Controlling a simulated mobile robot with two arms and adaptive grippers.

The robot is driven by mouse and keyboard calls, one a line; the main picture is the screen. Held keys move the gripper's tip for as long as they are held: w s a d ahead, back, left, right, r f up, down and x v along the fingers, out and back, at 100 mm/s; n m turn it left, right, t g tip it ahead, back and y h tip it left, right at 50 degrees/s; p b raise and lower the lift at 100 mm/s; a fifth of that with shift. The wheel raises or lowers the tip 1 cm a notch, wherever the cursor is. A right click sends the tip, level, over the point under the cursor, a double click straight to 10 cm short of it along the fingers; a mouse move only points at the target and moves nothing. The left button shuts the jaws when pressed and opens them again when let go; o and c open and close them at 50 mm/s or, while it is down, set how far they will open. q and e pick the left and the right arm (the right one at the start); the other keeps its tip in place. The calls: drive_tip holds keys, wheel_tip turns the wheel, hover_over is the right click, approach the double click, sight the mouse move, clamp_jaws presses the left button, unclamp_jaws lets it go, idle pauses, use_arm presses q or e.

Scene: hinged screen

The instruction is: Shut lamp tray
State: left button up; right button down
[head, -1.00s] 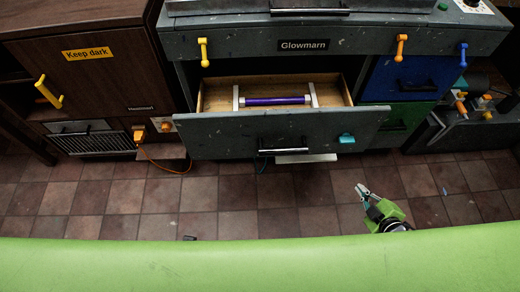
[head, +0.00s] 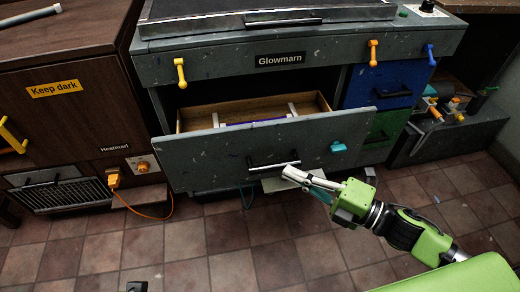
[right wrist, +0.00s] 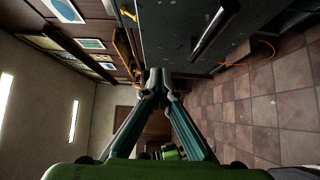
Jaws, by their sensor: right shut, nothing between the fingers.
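The lamp tray (head: 230,158) is a grey drawer under the Glowmarn panel, standing open. Its wooden inside shows, with part of a purple tube (head: 255,122) on white holders; the front panel hides the rest. A black bar handle (head: 273,164) is on its front. My right gripper (head: 288,173) is shut and empty, its fingertips close to the front panel by the handle's right end. I cannot tell whether they touch it. In the right wrist view the closed fingertips (right wrist: 158,76) point toward the grey panel (right wrist: 178,30).
A brown Heatmarl cabinet (head: 75,105) stands at left, with an orange cable (head: 150,213) on the floor beside it. Blue (head: 385,85) and green (head: 388,127) drawers are at right.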

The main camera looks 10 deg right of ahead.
approach(247, 141)
drive_tip(key=s+a, duration=0.1)
drive_tip(key=a, duration=0.2)
drive_tip(key=w, duration=0.1)
drive_tip(key=w+a, duration=0.1)
drive_tip(key=w, duration=0.1)
drive_tip(key=shift+b, duration=0.4)
use_arm(q)
drive_tip(key=shift+v, duration=0.75)
use_arm(e)
drive_tip(key=shift+w, duration=1.05)
use_arm(q)
drive_tip(key=shift+s, duration=0.1)
